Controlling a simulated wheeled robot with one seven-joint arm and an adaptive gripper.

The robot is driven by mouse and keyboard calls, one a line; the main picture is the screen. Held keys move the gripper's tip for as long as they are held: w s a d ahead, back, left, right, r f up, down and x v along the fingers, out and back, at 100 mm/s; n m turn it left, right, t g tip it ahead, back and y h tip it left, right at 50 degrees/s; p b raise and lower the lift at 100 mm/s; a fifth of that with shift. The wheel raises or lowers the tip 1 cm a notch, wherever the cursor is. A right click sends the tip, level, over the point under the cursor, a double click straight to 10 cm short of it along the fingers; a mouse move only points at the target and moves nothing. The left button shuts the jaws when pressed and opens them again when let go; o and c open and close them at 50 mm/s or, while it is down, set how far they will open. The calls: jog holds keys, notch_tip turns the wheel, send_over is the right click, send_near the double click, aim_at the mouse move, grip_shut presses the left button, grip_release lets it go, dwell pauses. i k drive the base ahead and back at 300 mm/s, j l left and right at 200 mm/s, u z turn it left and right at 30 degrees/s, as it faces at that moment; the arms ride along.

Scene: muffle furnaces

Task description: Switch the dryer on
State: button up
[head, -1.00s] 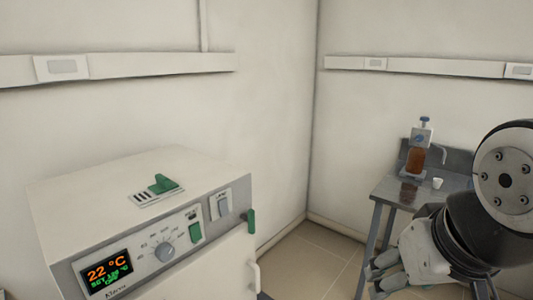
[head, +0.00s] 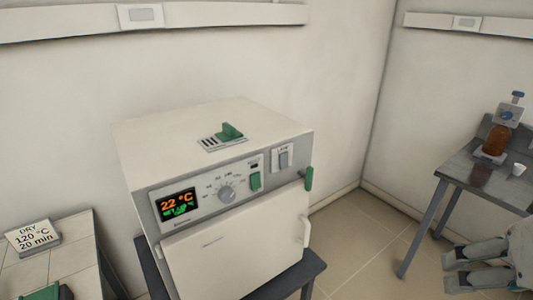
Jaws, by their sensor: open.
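The dryer (head: 235,258) is a white box oven on a dark stand, left of centre in the head view. Its front panel has a lit display (head: 178,204) reading 22 °C in orange with green text below, a round grey knob (head: 227,194), a green switch (head: 255,181) and a grey rocker switch (head: 283,159). A green lever (head: 309,178) sits at the panel's right edge, above the white door handle (head: 304,229). My gripper (head: 446,271) is at the lower right, open and empty, well apart from the dryer, partly cut off by the frame.
A grey metal table (head: 468,176) at the right bears a dispenser with an amber bottle (head: 497,139) and a small white cup (head: 518,169). A sign (head: 33,236) reading DRY 120 °C 20 min stands on a tiled bench at the left. Open floor lies between dryer and table.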

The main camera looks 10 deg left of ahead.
aim_at(255, 178)
jog(key=u, duration=1.35)
jog(key=z, duration=0.5)
